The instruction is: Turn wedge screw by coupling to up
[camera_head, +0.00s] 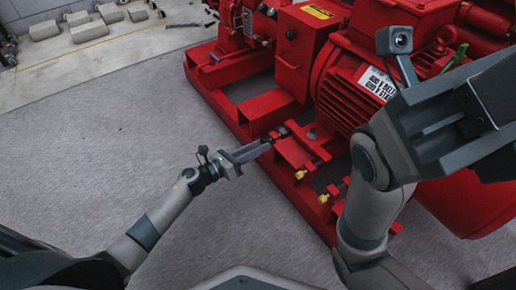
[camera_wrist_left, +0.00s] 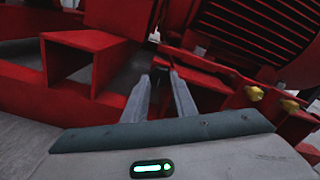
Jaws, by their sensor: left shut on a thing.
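My left gripper (camera_head: 262,146) reaches in from the left to the red pump base frame, beside the motor. It is also in the left wrist view (camera_wrist_left: 165,85), with its two fingers pointing away from the camera. The fingers are shut on a small dark part, which I take as the wedge screw (camera_wrist_left: 161,72); the tips hide most of it, and I cannot tell its turned angle. Two brass-yellow screws (camera_head: 300,174) (camera_head: 323,198) stand along the frame to the right of this spot and are not held. My right arm fills the right side; its fingertips are not seen.
The red finned motor (camera_head: 345,95) and the red coupling guard box (camera_head: 298,60) stand close behind the left gripper. The red base frame (camera_head: 222,72) runs along the floor. Grey concrete floor (camera_head: 110,130) to the left is clear; pale blocks (camera_head: 88,30) lie at the far left.

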